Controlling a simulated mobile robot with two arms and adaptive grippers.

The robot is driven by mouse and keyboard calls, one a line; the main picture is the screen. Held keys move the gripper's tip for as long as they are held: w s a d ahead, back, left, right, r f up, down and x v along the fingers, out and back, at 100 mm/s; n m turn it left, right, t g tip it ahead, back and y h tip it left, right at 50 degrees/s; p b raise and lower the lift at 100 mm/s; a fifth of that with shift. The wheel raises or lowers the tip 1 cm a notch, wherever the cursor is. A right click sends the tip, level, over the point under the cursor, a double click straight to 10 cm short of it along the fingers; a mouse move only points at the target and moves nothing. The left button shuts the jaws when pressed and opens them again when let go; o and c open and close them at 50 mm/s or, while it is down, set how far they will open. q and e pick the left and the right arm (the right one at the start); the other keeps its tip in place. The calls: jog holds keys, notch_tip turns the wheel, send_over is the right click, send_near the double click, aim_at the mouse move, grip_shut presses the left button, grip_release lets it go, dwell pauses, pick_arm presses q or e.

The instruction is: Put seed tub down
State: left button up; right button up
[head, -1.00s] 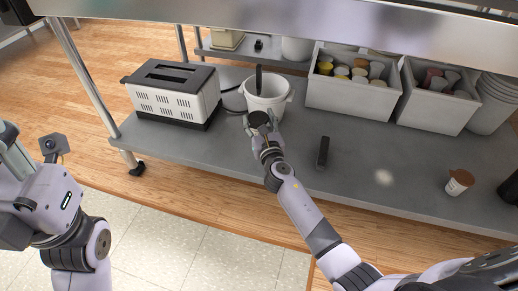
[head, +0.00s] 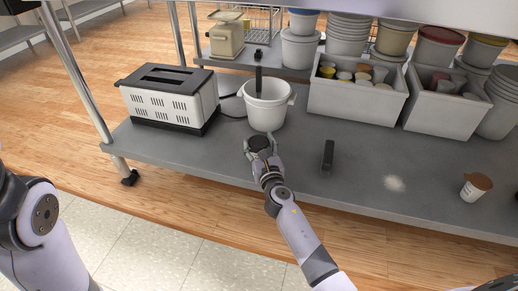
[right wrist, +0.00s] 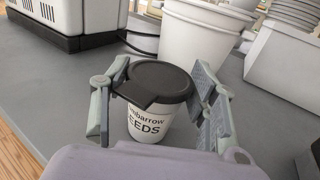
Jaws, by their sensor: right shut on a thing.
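The seed tub (right wrist: 155,112) is a white cup with a black lid and the word SEEDS on its side. It stands upright between the two fingers of my right gripper (right wrist: 160,105), which is shut on it. In the head view the right gripper (head: 261,146) is low over the grey shelf (head: 225,150), in front of a white bucket. The black lid (head: 259,143) shows there; the tub's body is mostly hidden. I cannot tell whether its base touches the shelf. My left gripper is out of view; only part of that arm shows at the left.
The white bucket (head: 267,112) with a dark handle stands just behind. A toaster (head: 170,100) is at left. Grey bins (head: 355,103) hold several tubs. A dark block (head: 328,155), a pale spot (head: 394,184) and a brown-lidded cup (head: 473,190) lie to the right.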

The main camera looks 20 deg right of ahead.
jog(key=shift+f, duration=0.1)
jog(key=o, duration=1.3)
